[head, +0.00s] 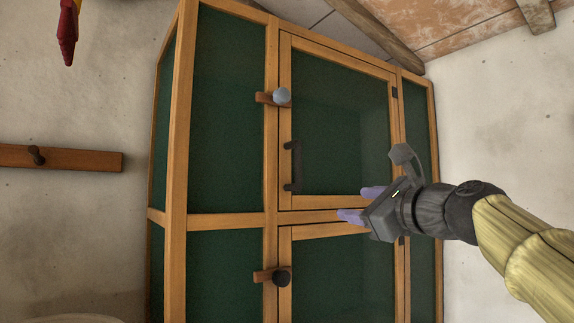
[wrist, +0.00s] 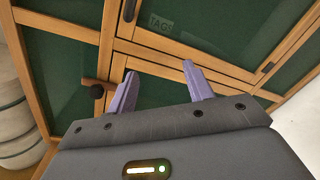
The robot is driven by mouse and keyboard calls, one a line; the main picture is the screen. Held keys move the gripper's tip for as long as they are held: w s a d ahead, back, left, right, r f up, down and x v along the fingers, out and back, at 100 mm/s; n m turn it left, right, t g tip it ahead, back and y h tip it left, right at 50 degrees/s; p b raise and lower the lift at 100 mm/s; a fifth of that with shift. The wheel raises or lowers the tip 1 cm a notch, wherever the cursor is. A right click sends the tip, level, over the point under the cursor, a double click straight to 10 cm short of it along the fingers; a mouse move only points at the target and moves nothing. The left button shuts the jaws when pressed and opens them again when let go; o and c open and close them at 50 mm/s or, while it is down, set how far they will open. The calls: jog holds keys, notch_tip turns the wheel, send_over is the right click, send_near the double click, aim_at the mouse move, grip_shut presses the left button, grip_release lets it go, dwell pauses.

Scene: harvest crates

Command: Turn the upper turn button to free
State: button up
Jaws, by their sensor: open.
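The upper turn button (head: 264,98) is a small wooden bar with a round grey knob, on the post left of the upper glazed door (head: 340,125). Its bar lies roughly level, with its knob end at the door's left edge. A lower turn button (head: 268,276) with a dark knob lies level beside the lower door; a dark-knobbed button also shows in the wrist view (wrist: 97,88). My gripper (head: 362,203) is open and empty, its purple fingers apart (wrist: 160,72), in front of the rail between the doors, below and right of the upper button.
A black handle (head: 293,166) is on the upper door's left side. A wooden rail with a peg (head: 60,158) is on the left wall, and a red object (head: 68,35) hangs above it. The space before the upper door's left part looks clear.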

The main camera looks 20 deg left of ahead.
aim_at(285, 96)
jog(key=s+r+m+y, duration=0.1)
jog(key=s+r+y, duration=0.4)
jog(key=s+r, duration=0.4)
notch_tip(285, 96, up, 6)
jog(key=shift+a+f+g+y, duration=0.1)
jog(key=shift+a+g+y, duration=0.2)
jog(key=shift+y, duration=0.1)
jog(key=p+x, duration=1.3)
jog(key=x, duration=0.3)
jog(key=shift+s+d, duration=0.1)
jog(key=shift+p+x, duration=0.45)
jog(key=shift+x, duration=0.35)
jog(key=shift+f, duration=0.1)
jog(key=c, duration=1)
